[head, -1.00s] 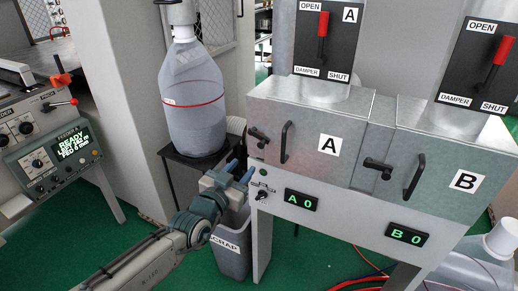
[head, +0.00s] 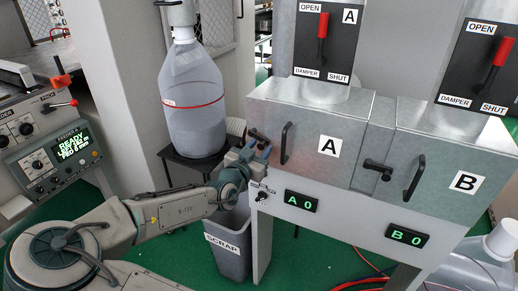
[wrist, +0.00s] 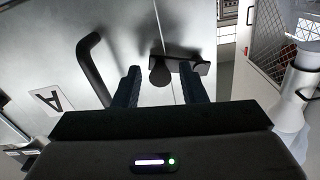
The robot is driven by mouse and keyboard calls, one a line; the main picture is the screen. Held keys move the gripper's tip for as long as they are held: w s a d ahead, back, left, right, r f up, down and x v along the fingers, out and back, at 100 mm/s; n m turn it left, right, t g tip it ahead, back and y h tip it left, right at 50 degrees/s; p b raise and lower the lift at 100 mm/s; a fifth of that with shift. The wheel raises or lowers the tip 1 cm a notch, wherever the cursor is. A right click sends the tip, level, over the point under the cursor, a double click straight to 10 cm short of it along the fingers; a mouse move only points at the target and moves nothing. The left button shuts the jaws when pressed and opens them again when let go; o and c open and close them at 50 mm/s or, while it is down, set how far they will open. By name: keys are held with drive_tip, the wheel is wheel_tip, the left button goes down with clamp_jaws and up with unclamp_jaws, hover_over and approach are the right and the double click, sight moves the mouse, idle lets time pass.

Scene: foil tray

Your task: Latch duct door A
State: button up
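Duct door A (head: 315,168) is a grey metal door with an "A" label and a black bar handle (head: 284,142); it looks closed. Its black latch (head: 257,134) is at the door's left edge, partly covered by my gripper (head: 259,152). In the wrist view the latch (wrist: 204,69) has a round knob and a bar that reaches across the door seam, and the handle (wrist: 90,65) is to its left. My gripper (wrist: 160,88) is open, and the knob shows between its two dark fingers. I cannot tell whether the fingers touch it.
Door B (head: 450,185) with its own latch (head: 377,168) is at the right. Damper levers A (head: 322,30) and B (head: 495,60) are above.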

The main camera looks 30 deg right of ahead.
clamp_jaws()
drive_tip(key=shift+d+r+n+p, duration=0.1)
drive_tip(key=shift+r+n+p, duration=0.45)
drive_tip(key=shift+p, duration=0.3)
drive_tip(key=n, duration=0.1)
drive_tip(key=n+p, duration=0.1)
drive_tip(key=shift+r+n+p, duration=0.25)
drive_tip(key=shift+n+p, duration=0.05)
drive_tip(key=shift+n, duration=0.05)
unclamp_jaws()
drive_tip(key=shift+s, duration=0.1)
